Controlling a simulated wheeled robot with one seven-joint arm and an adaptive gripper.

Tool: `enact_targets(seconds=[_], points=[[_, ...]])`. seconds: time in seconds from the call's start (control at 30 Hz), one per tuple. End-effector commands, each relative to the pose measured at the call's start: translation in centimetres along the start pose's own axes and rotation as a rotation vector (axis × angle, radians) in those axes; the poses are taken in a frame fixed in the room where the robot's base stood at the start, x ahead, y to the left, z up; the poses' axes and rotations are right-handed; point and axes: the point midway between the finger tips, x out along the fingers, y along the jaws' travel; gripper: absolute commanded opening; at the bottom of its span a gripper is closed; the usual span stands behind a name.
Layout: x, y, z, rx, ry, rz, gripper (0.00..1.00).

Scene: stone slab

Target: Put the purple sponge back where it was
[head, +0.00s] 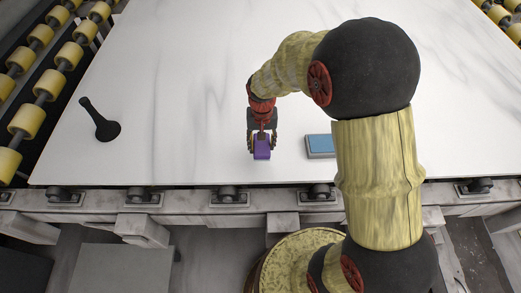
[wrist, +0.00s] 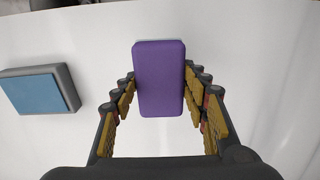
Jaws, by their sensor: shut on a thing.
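The purple sponge (head: 262,149) is a small upright block held in my gripper (head: 262,140), near the front edge of the white slab. In the wrist view the sponge (wrist: 159,78) sits between the two fingers of my gripper (wrist: 161,92), its long side running up the picture. The fingers are shut on its sides. Whether the sponge's underside touches the slab cannot be told.
A grey block with a blue top (head: 320,145) lies on the slab right of the sponge, partly behind my arm; the wrist view shows it at left (wrist: 40,92). The white slab (head: 190,70) between is clear.

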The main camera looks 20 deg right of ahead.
Motion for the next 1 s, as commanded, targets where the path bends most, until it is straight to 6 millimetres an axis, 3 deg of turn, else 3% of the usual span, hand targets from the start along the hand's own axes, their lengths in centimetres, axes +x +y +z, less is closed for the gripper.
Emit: enact_targets(seconds=[0.33,0.53,0.93,0.97,1.0], points=[[2.4,-0.3,-1.9,0.000,-0.001,0.000,0.24],[5.2,-0.4,-2.0,0.000,-0.003,0.001,0.24],[5.7,-0.4,-2.0,0.000,0.000,0.000,0.24],[5.8,-0.4,-2.0,0.000,0.000,0.000,0.45],[5.7,-0.4,-2.0,0.000,0.000,0.000,0.47]])
